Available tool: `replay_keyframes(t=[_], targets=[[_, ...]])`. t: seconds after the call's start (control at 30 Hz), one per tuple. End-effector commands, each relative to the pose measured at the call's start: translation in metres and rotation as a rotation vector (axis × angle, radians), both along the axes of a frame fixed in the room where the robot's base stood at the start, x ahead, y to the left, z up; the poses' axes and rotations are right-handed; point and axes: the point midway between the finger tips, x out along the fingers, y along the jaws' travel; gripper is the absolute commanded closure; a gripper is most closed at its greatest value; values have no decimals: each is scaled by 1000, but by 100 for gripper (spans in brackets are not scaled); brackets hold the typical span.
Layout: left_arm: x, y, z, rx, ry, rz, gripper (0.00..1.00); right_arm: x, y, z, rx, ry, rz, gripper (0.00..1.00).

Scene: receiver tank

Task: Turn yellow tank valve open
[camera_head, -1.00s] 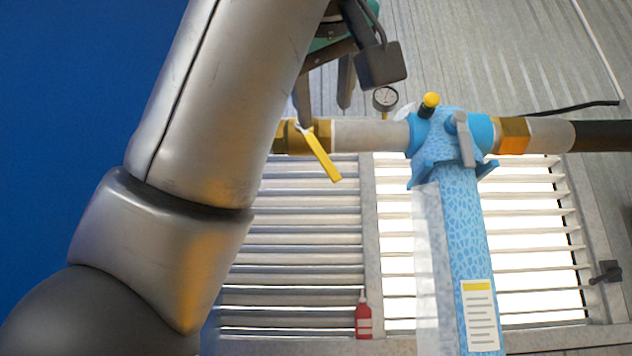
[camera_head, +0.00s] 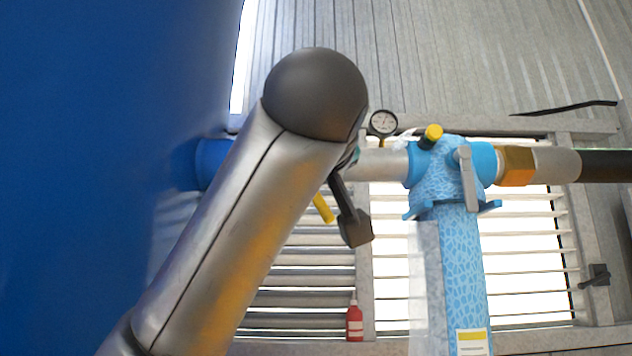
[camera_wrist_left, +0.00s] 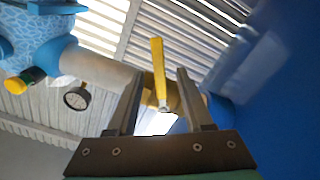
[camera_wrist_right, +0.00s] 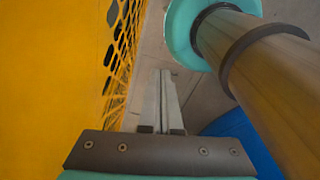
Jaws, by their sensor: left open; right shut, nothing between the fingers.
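The yellow valve handle (camera_head: 323,207) shows only at its lower end in the head view, below my left arm, which hides the valve body. In the left wrist view the whole yellow handle (camera_wrist_left: 158,70) stands between the two fingers of my left gripper (camera_wrist_left: 157,88), its pivot bolt near the brass valve body. The left gripper is open, with a gap visible on both sides of the handle. The handle slants away from the pipe line rather than lying along it. My right gripper (camera_wrist_right: 166,76) is shut and empty, away from the valve, and shows only in its own wrist view.
The blue tank (camera_head: 120,80) fills the left. A blue patterned filter (camera_head: 455,230) with a grey lever (camera_head: 467,178) stands right of the valve, beside a pressure gauge (camera_head: 383,123). A red bottle (camera_head: 354,322) stands below. A yellow mesh guard (camera_wrist_right: 118,50) is beside the right gripper.

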Motion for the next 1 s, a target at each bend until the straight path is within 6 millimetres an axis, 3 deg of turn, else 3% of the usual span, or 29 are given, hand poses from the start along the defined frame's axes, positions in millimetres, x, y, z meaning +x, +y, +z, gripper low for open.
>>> replay_keyframes(t=[0.23,0.6,1.0], targets=[[30,0,1,0,1,-1,49,1,0,16,-1,-2,0,100],[35,0,0,0,-1,-1,49,2,0,17,0,-3,0,100],[34,0,0,0,-1,-1,93,2,0,17,0,-3,0,100]])
